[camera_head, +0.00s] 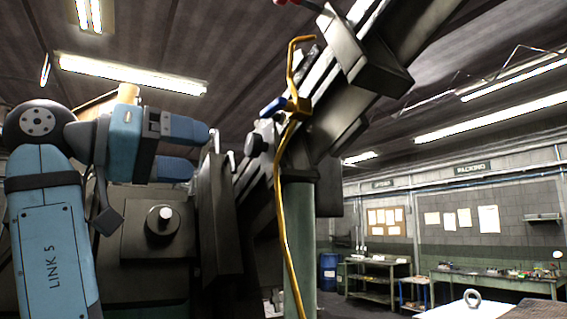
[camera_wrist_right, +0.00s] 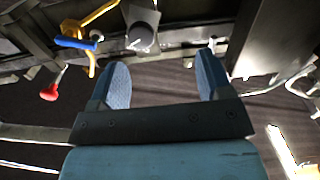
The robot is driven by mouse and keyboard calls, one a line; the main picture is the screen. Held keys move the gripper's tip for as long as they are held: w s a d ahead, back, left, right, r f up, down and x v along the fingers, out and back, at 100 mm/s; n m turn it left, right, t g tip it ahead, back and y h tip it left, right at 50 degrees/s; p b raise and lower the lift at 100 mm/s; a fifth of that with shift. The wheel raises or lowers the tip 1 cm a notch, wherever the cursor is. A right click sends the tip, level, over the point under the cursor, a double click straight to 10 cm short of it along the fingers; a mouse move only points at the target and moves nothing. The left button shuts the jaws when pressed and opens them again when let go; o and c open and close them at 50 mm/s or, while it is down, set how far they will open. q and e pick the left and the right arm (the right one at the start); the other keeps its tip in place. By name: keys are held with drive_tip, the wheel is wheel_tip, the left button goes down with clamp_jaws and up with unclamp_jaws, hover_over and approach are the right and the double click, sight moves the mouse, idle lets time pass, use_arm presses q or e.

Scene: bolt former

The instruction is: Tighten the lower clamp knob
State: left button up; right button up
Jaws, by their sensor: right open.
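A dark round clamp knob (camera_head: 255,145) sticks out from the sloped machine rail, just below a blue handle. The knob also shows in the right wrist view (camera_wrist_right: 142,38), ahead of the fingertips and left of the middle of the gap. I cannot tell for sure whether it is the lower one. My right gripper (camera_head: 203,150) comes in from the left in the head view, its fingers pointing at the rail. It is open and empty in the right wrist view (camera_wrist_right: 163,62), apart from the knob. My left gripper is in neither view.
A yellow bent pipe (camera_head: 281,215) and the blue handle (camera_head: 272,107) are close to the knob. A dark upright plate (camera_head: 218,215) stands just beyond my fingertips. A red knob (camera_wrist_right: 49,93) hangs at left in the wrist view. Workbenches (camera_head: 490,281) stand far right.

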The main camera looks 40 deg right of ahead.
sight(248, 145)
drive_tip(key=shift+m+g, duration=0.5)
drive_tip(key=s+d+b, duration=0.1)
drive_tip(key=d, duration=0.1)
drive_tip(key=s+d+r, duration=0.1)
drive_tip(key=d, duration=0.2)
drive_tip(key=s+d+b, duration=0.1)
drive_tip(key=s+d, duration=0.1)
drive_tip(key=d, duration=0.1)
drive_tip(key=shift+r+b, duration=0.25)
drive_tip(key=shift+b, duration=0.1)
drive_tip(key=shift+w+a+r+m, duration=0.1)
drive_tip(key=shift+r+m, duration=0.05)
drive_tip(key=shift+m, duration=0.65)
drive_tip(key=m, duration=0.3)
drive_tip(key=shift+w+a+r, duration=0.1)
drive_tip(key=shift+a, duration=0.1)
drive_tip(key=m, duration=0.6)
